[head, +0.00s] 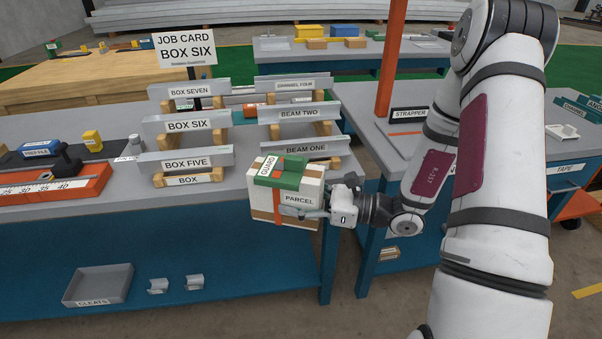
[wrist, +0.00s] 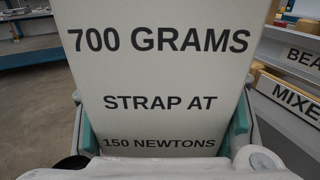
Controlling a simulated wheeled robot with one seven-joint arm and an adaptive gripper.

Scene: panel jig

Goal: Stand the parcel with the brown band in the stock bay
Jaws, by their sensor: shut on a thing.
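The white parcel (head: 260,192), labelled PARCEL, has brown along its lower part, an orange strap (head: 277,206) and a green piece marked GUARD (head: 279,172) on top. My gripper (head: 308,212) is shut on the parcel and holds it upright in front of the rack bench. In the wrist view the parcel's face (wrist: 160,85) reads 700 GRAMS, STRAP AT 150 NEWTONS, between my gripper's green finger pads (wrist: 162,135). I see no label reading stock bay.
Racks labelled BOX SIX (head: 187,126) and BEAM ONE (head: 306,150) stand behind the parcel. A JOB CARD sign (head: 185,50) reads BOX SIX. A STRAPPER sign (head: 409,113) stands on the right bench. A grey CLEATS tray (head: 98,284) lies below the left bench.

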